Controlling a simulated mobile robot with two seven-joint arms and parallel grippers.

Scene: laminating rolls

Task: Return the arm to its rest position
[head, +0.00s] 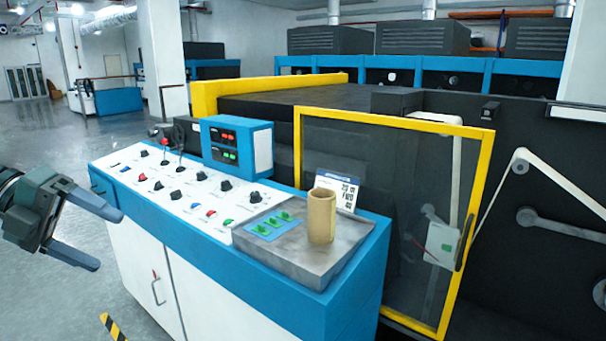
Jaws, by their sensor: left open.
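My left gripper (108,238) is at the left edge of the head view, its two fingers spread apart with nothing between them. It is in the air to the left of the blue and white control console (225,275), apart from it. A brown cardboard roll (321,217) stands upright on the grey tray (285,262) at the console's right end. A white card with a printed code (346,188) is just behind the roll. My right gripper is not in view.
The console top has several knobs and buttons, and a blue display box (238,147) stands at its back edge. A yellow-framed clear guard door (385,215) and a dark machine (545,190) are behind and right. Open grey floor (45,150) lies at the left.

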